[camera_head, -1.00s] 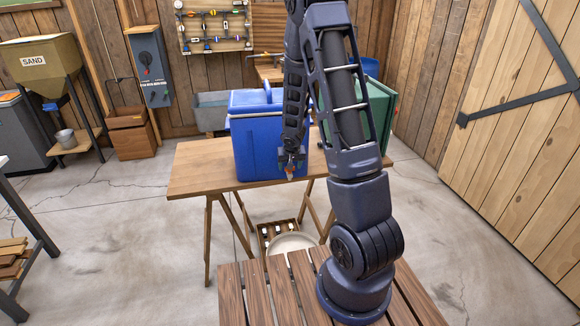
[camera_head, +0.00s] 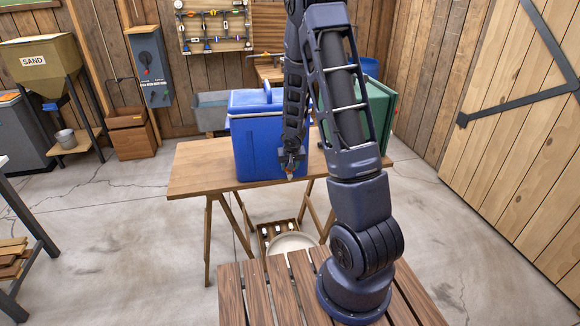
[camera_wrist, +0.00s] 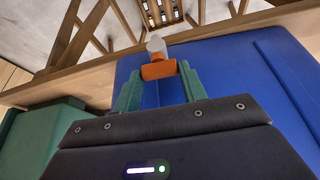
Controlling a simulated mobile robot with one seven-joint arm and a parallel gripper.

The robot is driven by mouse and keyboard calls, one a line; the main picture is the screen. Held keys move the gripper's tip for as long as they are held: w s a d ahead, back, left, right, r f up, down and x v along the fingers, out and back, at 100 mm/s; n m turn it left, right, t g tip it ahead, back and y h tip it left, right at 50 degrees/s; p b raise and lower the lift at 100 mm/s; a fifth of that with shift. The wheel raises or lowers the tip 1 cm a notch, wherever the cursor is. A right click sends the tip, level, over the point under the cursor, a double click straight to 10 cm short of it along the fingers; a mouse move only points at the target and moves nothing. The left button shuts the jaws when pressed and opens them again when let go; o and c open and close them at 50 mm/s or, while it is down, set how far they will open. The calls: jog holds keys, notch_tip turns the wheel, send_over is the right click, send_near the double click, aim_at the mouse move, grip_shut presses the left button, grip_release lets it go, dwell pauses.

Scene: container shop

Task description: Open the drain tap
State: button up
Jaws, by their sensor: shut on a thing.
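The blue cooler (camera_head: 252,140) stands on the wooden table, its side filling much of the wrist view (camera_wrist: 262,75). The drain tap has an orange handle (camera_wrist: 158,71) and a pale round spout end (camera_wrist: 156,46) low on the cooler's side. My gripper (camera_head: 291,172) is at the cooler's lower right in the head view. In the wrist view its two green fingers (camera_wrist: 160,82) are shut on the orange handle, one on each side. The tap's body is partly hidden behind the handle and fingers.
The wooden table (camera_head: 200,172) has bare top left of the cooler. A green container (camera_head: 381,115) stands close on the cooler's right. A round pale basin (camera_head: 291,242) and a crate of bottles (camera_head: 268,231) sit below, in front of the table.

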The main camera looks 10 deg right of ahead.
jog(key=shift+d+n+g+y, duration=0.15)
jog(key=shift+n+y, duration=0.45)
jog(key=shift+n, duration=0.9)
jog(key=shift+n+g+y, duration=0.15)
jog(key=shift+n+y, duration=0.45)
jog(key=shift+n, duration=0.9)
jog(key=o, duration=1)
jog(key=shift+a+m+h, duration=0.1)
jog(key=shift+m+h, duration=0.5)
jog(key=shift+m, duration=0.9)
jog(key=shift+a+m+h, duration=0.1)
jog(key=shift+m+h, duration=0.5)
jog(key=shift+m, duration=0.9)
jog(key=shift+r, duration=0.15)
jog(key=shift+h, duration=0.9)
jog(key=s+d+r, duration=0.1)
jog(key=s+r, duration=0.4)
jog(key=r, duration=0.3)
jog(key=s+d+r, duration=0.2)
jog(key=s+r, duration=0.3)
jog(key=r, duration=0.3)
jog(key=s+d+r, duration=0.1)
jog(key=s+r, duration=0.4)
jog(key=r, duration=0.4)
jog(key=shift+s+d+r, duration=0.1)
jog(key=shift+s+d, duration=0.1)
jog(key=shift+d, duration=0.05)
